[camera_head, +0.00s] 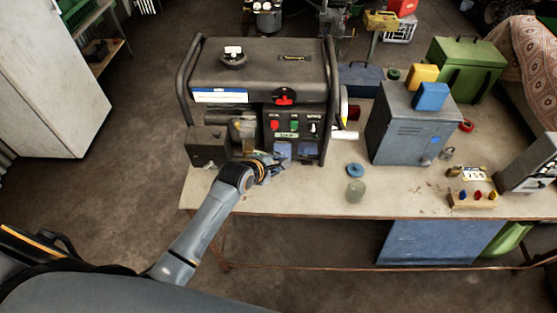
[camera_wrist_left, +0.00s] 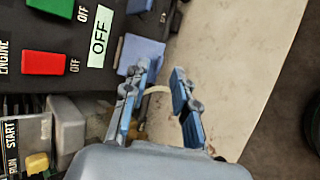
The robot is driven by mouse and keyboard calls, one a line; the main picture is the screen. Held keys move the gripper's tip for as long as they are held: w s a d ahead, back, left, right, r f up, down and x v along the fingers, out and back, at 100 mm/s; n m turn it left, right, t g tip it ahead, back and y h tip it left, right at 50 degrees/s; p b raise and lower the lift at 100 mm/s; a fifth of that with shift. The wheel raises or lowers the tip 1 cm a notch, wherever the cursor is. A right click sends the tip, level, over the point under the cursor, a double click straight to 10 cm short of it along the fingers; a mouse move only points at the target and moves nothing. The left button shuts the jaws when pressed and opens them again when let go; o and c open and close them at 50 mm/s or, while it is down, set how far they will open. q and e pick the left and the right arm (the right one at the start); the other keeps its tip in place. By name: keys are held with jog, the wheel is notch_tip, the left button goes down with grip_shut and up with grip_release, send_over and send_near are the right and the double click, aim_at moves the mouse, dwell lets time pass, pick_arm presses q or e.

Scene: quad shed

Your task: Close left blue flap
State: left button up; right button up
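The blue flap (camera_head: 282,150) is low on the generator's front panel, left of a darker bluish socket cover (camera_head: 308,149). In the left wrist view a light blue flap (camera_wrist_left: 141,51) stands out from the black panel, so it looks open. My left gripper (camera_head: 272,162) is just in front of and below this flap. In the wrist view its two fingers (camera_wrist_left: 161,68) are apart with no object clearly held between them. The left fingertip is close to the flap's lower edge; I cannot tell whether they touch. My right gripper is out of view.
The generator (camera_head: 258,72) stands on the workbench (camera_head: 300,192). A red switch (camera_wrist_left: 45,63) is on its panel. A blue lid (camera_head: 355,170), a small jar (camera_head: 355,191) and a grey metal box (camera_head: 412,128) are to the right. Bare bench lies in front of the generator.

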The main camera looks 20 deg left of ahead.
pick_arm(q)
jog(key=shift+x, duration=0.85)
grip_shut()
jog(key=shift+f, duration=0.1)
